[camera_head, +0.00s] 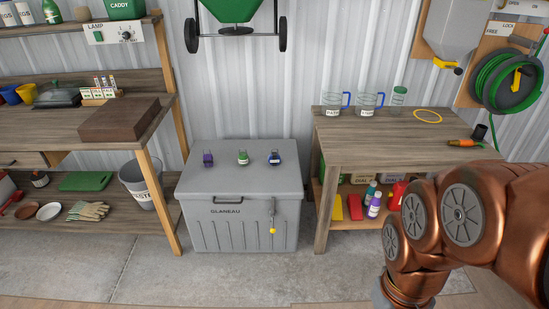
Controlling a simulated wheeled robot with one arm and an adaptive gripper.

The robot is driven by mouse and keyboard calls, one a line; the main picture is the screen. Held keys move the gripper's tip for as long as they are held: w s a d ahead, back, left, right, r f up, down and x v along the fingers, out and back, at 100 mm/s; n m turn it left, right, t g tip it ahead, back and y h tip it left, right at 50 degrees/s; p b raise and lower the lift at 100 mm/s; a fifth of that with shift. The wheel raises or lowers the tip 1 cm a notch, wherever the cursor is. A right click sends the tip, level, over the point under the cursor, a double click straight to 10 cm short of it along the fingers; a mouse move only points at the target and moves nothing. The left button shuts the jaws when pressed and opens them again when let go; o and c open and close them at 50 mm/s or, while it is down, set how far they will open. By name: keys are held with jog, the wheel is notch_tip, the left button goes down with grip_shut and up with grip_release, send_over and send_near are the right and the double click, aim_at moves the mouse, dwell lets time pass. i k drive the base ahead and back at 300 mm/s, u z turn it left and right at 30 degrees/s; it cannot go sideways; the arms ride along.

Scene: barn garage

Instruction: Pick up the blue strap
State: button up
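A small rolled strap in dark blue (275,159) sits on the lid of a grey chest (240,187), at the right of a row of three. A green strap (243,158) sits in the middle and a purple strap (207,160) at the left. They stand apart from one another near the back of the lid. My copper-coloured arm comes in from the right side of the picture, in front of the right-hand table. Its end runs out of the bottom edge, so my gripper is not in view.
A wooden table (400,146) stands at the right, holding glass mugs and a yellow ring (428,116). Concrete floor (200,272) in front of the chest is clear.

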aim_at(273, 159)
jog(key=u, duration=0.8)
jog(key=i, duration=1.35)
jog(key=z, duration=0.05)
